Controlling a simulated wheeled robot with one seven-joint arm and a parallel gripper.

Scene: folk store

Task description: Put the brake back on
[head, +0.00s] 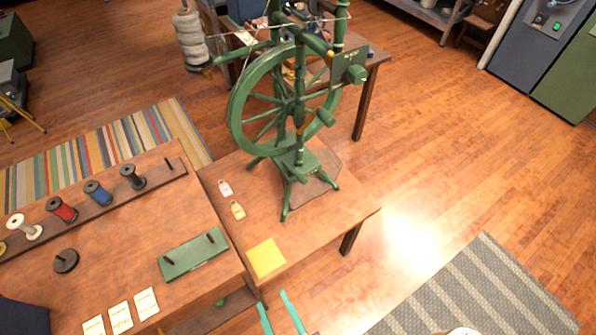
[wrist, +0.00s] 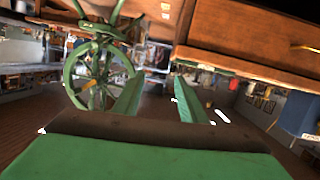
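A green spinning wheel (head: 290,100) stands upright on a low wooden table (head: 335,205) in the head view. Its spoked wheel also shows in the wrist view (wrist: 97,85). A green block with a round knob (head: 350,70) sits at its upper right. Thin pale strands run across its top. I cannot tell which part is the brake, or whether it is on. My gripper (head: 274,298) is low in the head view, apart from the spinning wheel and in front of the table. Its two green fingers are spread with nothing between them, as the wrist view (wrist: 158,77) also shows.
A yellow square (head: 267,258) and two small tags (head: 237,210) lie on the low table. The left bench (head: 130,240) holds several spools, a green plate with pegs (head: 193,254) and cards. Bare floor (head: 440,180) lies to the right, with a grey rug (head: 480,295).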

